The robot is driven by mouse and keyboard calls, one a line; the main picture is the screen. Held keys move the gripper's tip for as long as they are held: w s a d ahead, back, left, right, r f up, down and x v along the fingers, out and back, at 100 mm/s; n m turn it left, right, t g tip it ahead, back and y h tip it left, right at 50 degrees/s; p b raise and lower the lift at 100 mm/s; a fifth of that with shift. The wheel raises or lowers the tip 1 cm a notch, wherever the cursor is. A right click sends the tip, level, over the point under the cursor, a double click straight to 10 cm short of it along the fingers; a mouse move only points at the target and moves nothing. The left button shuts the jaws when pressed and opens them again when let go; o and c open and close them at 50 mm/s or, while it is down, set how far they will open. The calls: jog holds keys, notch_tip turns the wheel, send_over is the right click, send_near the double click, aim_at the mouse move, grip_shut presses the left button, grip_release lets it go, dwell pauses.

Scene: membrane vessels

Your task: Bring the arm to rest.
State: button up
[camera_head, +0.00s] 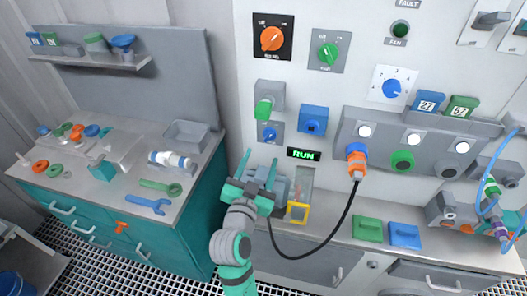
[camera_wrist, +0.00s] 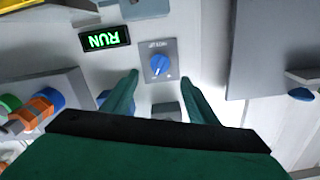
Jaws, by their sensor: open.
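My gripper (camera_head: 259,171) is open and empty, its two green fingers apart, in front of the white panel in the head view. It stands below a small blue knob (camera_head: 269,134) on a grey plate and left of the lit green RUN display (camera_head: 303,154). In the wrist view, the gripper's fingers (camera_wrist: 158,98) point toward the panel. The blue knob (camera_wrist: 160,65) shows beyond and between them, apart from both fingertips. My arm reaches up from the bottom of the head view.
A teal workbench (camera_head: 185,228) with tools stands at left. A black cable (camera_head: 337,229) hangs from an orange plug (camera_head: 356,162) right of my gripper. A yellow square handle (camera_head: 298,213) is close by on the right. The grated floor shows between bench and panel.

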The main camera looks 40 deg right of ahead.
jog(key=shift+v, duration=0.8)
jog(key=s+a+f+n+t+y, duration=0.2)
jog(key=s+a+f+n+y, duration=0.3)
jog(key=a+f, duration=0.35)
jog(key=s+a+f+n+t+y, duration=0.2)
jog(key=s+a+f+n+y, duration=0.25)
jog(key=a+f, duration=0.4)
jog(key=s+a+n+y, duration=0.1)
jog(key=s+a+y, duration=0.1)
jog(key=s+a, duration=0.4)
jog(key=s+a+f+n+y, duration=0.1)
jog(key=s+a, duration=0.5)
jog(key=s, duration=0.9)
jog(key=shift+n+y, duration=0.65)
jog(key=shift+n, duration=0.1)
